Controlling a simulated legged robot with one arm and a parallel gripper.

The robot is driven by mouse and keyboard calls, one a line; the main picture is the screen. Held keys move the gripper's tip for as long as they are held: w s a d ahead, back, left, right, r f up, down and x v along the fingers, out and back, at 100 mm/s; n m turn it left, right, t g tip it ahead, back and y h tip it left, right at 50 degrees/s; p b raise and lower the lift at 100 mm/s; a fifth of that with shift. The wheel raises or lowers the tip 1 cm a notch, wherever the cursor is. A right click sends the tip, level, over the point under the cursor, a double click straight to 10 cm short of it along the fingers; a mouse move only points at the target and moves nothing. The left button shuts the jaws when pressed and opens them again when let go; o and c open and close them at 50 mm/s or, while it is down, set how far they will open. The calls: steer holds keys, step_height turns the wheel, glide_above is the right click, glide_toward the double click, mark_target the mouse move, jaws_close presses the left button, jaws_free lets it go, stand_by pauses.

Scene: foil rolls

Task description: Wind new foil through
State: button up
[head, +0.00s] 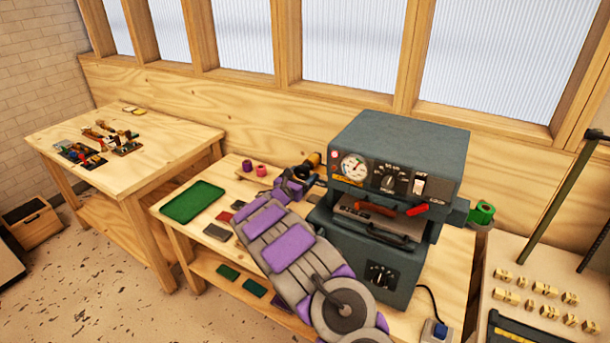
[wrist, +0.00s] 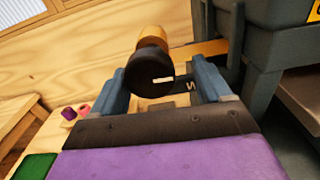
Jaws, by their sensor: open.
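The grey press (head: 385,190) stands on the bench with a gauge and dials on its front. A part with a black end and an orange body (head: 313,160) sticks out at its left side. In the wrist view this black end (wrist: 150,72) faces me, with a small white mark on it. My gripper (head: 302,178) is at the press's left side. Its jaws (wrist: 163,84) are open, with the black end appearing between them; I cannot tell whether they touch it. A green roll (head: 482,212) sits on the press's right side. Purple (head: 247,165) and pink (head: 261,170) rolls stand at the back left.
A green tray (head: 193,202) and several small dark and red pieces lie on the bench left of my arm. A second table (head: 165,140) with tools stands at the left. A rack of brass pieces (head: 540,295) is at the right. A shelf with green plates lies below the bench.

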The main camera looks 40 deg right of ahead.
steer(key=shift+w+a+r, duration=0.15)
steer(key=shift+w+a, duration=0.05)
steer(key=shift+w, duration=0.1)
steer(key=shift+w+a+r+t, duration=0.1)
steer(key=shift+a+r+t, duration=0.1)
steer(key=shift+a, duration=0.25)
steer(key=shift+w+a+r+t, duration=0.1)
steer(key=shift+a+r, duration=0.05)
steer(key=shift+a, duration=0.25)
steer(key=shift+s+d+f, duration=0.1)
steer(key=shift+d+f, duration=0.05)
steer(key=shift+d, duration=0.45)
steer(key=shift+d+f, duration=0.15)
steer(key=shift+d, duration=0.45)
steer(key=shift+c, duration=0.4)
steer(key=shift+d+f, duration=0.1)
steer(key=shift+d, duration=0.25)
steer(key=shift+c, duration=1.6)
steer(key=shift+a, duration=0.5)
steer(key=shift+c, duration=1.4)
steer(key=shift+a+r, duration=0.2)
steer(key=shift+a, duration=0.1)
steer(key=c, duration=0.3)
